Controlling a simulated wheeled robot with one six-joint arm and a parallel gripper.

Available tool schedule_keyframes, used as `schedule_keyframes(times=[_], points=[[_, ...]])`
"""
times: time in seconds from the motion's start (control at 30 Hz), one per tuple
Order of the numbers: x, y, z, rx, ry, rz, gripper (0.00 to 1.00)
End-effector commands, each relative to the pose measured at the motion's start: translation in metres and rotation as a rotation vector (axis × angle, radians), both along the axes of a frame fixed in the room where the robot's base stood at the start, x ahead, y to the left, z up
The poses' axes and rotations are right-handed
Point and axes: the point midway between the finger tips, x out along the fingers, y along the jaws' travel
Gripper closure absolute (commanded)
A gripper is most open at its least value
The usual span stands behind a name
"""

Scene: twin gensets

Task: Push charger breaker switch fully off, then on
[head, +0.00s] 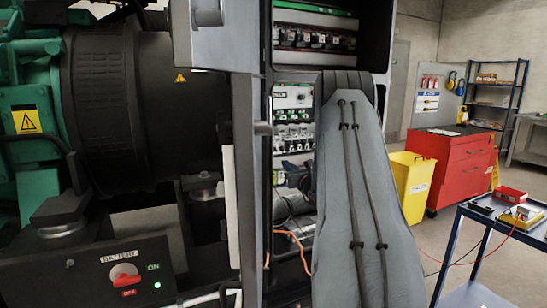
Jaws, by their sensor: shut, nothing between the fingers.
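An open electrical cabinet (252,180) stands in the middle of the head view. Inside it, a row of small breakers or switches (293,138) sits below a light panel with a green lamp and a few knobs (292,97). Another row of breakers (312,39) sits in the upper bay. I cannot tell which is the charger breaker, or its position; the labels are too small to read. My grey arm link with two black cables covers the cabinet's right part. My gripper cannot be made out; a dark shape shows beside the link's left edge, too unclear to name.
A green genset (35,125) with a black round housing fills the left. A battery box (90,275) has a red switch (124,275) and a lit green lamp. A yellow bin (412,185), red tool cabinet (455,165) and blue cart (500,225) stand right.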

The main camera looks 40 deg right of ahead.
Motion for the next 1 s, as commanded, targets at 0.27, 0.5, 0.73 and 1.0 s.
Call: schedule_keyframes(times=[0.27, 0.5, 0.73, 1.0], points=[[0.049, -0.006, 0.006, -0.001, -0.001, 0.008, 1.00], [0.080, -0.013, 0.008, -0.001, 0.000, 0.008, 1.00], [0.090, -0.017, 0.009, -0.001, 0.000, 0.007, 1.00], [0.090, -0.017, 0.009, 0.000, 0.001, 0.006, 1.00]])
